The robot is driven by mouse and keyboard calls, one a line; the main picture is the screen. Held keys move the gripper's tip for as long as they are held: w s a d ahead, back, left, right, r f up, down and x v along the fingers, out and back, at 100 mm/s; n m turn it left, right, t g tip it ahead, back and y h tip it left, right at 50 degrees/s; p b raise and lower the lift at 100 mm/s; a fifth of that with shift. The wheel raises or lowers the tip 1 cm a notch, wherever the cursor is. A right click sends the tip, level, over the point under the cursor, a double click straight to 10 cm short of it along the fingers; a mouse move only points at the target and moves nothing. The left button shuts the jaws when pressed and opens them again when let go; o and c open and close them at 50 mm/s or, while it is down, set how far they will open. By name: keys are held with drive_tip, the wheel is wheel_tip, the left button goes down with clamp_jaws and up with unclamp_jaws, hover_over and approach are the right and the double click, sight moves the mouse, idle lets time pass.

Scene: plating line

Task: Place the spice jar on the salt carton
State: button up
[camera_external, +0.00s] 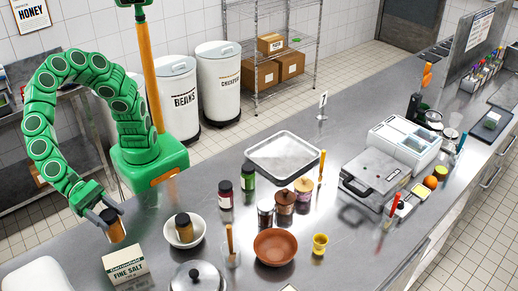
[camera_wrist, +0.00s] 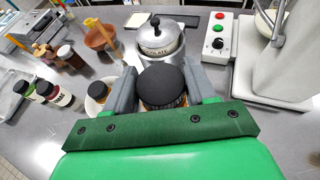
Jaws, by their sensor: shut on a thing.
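My gripper (camera_external: 110,215) is shut on a spice jar (camera_external: 116,232) with a brown body. In the wrist view, its black lid (camera_wrist: 163,84) sits between the two grey fingers of my gripper (camera_wrist: 163,78). The jar looks roughly upright and held in the air. The salt carton (camera_external: 125,265), white with a green top band and the words FINE SALT, stands on the steel counter below the jar in the external view. The jar and carton look apart, with bare counter showing between them. I cannot make out the carton in the wrist view.
A white bowl (camera_external: 171,239) holding a similar jar (camera_external: 184,227) stands right of the carton. A lidded pot (camera_external: 198,279) is at the front; it also shows in the wrist view (camera_wrist: 160,40). Dark-lidded jars (camera_external: 225,194) and a terracotta bowl (camera_external: 275,247) stand farther right.

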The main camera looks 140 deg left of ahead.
sight(115, 237)
drive_tip(key=shift+w+d+f, duration=0.25)
drive_tip(key=shift+w+f, duration=0.3)
drive_tip(key=shift+f, duration=0.2)
drive_tip(key=shift+w+d+f, duration=0.25)
drive_tip(key=shift+w+f, duration=0.3)
drive_tip(key=shift+f, duration=0.2)
drive_tip(key=shift+d+f, duration=0.1)
drive_tip(key=shift+f, duration=1.4)
drive_tip(key=shift+f, duration=0.15)
drive_tip(key=o, duration=1.2)
drive_tip(key=shift+s+r, duration=0.15)
drive_tip(key=shift+r, duration=0.05)
drive_tip(key=v, duration=1.1)
drive_tip(key=shift+s+d+r, duration=0.1)
drive_tip(key=shift+s+d, duration=0.1)
drive_tip(key=shift+s, duration=0.1)
